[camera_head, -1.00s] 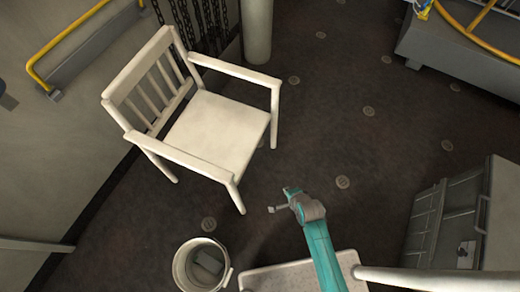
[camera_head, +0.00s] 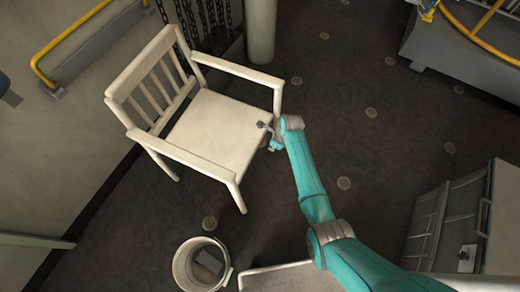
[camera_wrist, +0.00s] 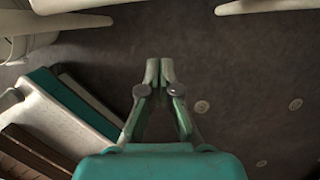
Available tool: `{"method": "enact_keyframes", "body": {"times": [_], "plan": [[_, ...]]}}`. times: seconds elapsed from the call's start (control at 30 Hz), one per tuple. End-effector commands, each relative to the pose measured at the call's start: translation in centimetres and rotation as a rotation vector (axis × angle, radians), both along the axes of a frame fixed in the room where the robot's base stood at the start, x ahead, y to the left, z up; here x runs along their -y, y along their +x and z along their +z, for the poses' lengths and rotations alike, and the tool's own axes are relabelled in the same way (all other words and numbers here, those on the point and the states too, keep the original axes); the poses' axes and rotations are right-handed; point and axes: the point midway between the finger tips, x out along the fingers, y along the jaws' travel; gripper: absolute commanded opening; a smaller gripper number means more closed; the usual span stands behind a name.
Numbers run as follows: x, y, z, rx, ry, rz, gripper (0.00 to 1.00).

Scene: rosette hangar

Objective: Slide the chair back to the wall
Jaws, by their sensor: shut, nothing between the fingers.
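The white wooden chair (camera_head: 215,130) stands upright in the left half of the head view, its slatted back toward the wall (camera_head: 50,150) on the left. My gripper (camera_head: 263,126) is at the front of the seat, near the front leg under the far armrest. Whether it touches the seat edge cannot be told. In the wrist view my gripper (camera_wrist: 159,66) is shut with nothing between the fingers. Pale chair parts (camera_wrist: 275,6) show at the top edge of that view; the rest of the chair is out of it.
A white bucket (camera_head: 182,270) stands on the floor in front of the chair. A pale pillar (camera_head: 261,30) and hanging chains (camera_head: 205,20) are behind it. A yellow rail (camera_head: 75,38) runs along the wall. A grey case (camera_head: 450,220) is at right. Floor between is clear.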

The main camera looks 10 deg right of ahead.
Motion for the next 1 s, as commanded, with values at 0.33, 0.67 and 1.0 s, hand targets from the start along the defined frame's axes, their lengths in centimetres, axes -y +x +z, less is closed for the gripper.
{"method": "enact_keyframes", "body": {"times": [0.33, 0.67, 1.0], "plan": [[-0.9, 0.6, -4.6, -0.003, -0.001, 0.001, 0.0], [-1.6, 1.2, -8.0, 0.0, -0.001, 0.003, 0.0], [-4.1, 3.0, -8.7, 0.001, -0.001, 0.003, 0.0]]}}
